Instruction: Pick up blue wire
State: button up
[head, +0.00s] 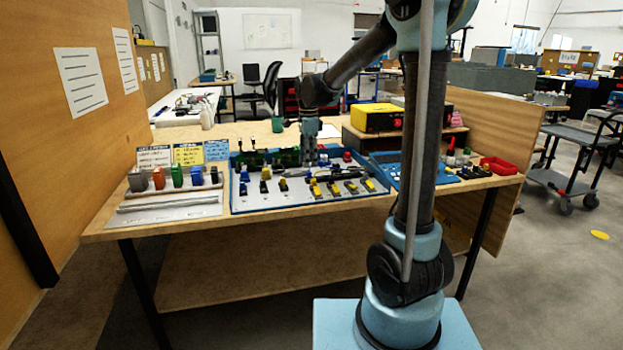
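A small blue item (197,176) stands at the right part of a row of coloured items on the left of the workbench; it may be the blue wire, but it is too small to be sure. Another small blue part (244,175) is at the left side of the blue-edged parts tray. My gripper (309,160) points down over the back middle of this tray, to the right of both blue things and apart from them. Its fingertips are small and dark against the parts, so I cannot make out whether they are open or hold anything.
The workbench (110,232) carries the parts tray (255,207) with several yellow, black and blue parts. Grey, orange and green items stand beside the blue one. A yellow case (378,117) and a red bin (499,166) are to the right. Upright cards (187,154) stand behind the row.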

aim_at(309, 177)
jog(key=shift+d+f, duration=0.1)
jog(key=shift+f, duration=2.5)
jog(key=shift+c, duration=0.3)
jog(key=c, duration=0.7)
